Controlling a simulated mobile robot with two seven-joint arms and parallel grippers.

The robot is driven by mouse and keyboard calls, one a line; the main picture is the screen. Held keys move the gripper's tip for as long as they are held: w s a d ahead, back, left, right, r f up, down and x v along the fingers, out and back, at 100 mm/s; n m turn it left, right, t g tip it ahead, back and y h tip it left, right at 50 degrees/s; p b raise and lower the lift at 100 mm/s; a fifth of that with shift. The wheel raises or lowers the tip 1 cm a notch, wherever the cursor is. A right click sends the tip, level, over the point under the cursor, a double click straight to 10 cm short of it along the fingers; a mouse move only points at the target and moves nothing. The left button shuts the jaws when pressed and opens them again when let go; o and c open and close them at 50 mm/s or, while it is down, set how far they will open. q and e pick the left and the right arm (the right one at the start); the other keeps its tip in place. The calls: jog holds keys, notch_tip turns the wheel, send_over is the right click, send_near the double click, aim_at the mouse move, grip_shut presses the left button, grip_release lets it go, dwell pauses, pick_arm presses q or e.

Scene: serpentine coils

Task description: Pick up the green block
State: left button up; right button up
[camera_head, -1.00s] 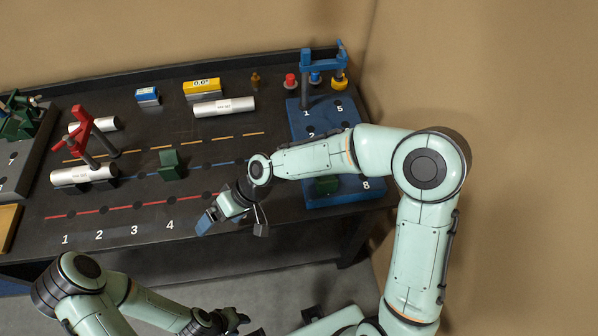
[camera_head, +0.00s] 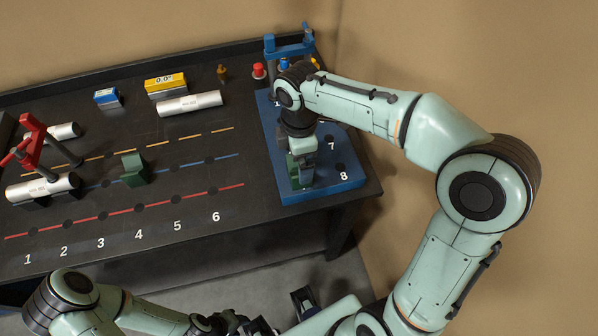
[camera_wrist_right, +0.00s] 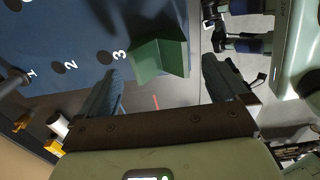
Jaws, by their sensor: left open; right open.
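One green block (camera_head: 292,168) is on the blue board (camera_head: 325,183) at the right of the table, partly hidden by my right gripper (camera_head: 304,178). In the right wrist view that block (camera_wrist_right: 158,52) lies between the fingertips of my open right gripper (camera_wrist_right: 162,68), with gaps visible on both sides. It is near the board's edge, beyond the number 3. A second green block (camera_head: 134,170) sits on the dark table by the blue line. My left gripper (camera_head: 283,313) is open and empty, low in front of the table.
A blue clamp-like stand (camera_head: 289,45) and a red button (camera_head: 259,70) are at the back right. A red stand (camera_head: 33,138) and white cylinders (camera_head: 190,104) are on the table (camera_head: 230,220). A yellow box (camera_head: 166,85) and a blue box (camera_head: 106,97) are at the back.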

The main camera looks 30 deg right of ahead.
jog(key=shift+f, duration=3.05)
jog(key=shift+r, duration=0.1)
jog(key=c, duration=1.5)
pick_arm(q)
jog(key=shift+s+f, duration=0.15)
jog(key=shift+f, duration=0.2)
pick_arm(e)
jog(key=shift+r, duration=0.1)
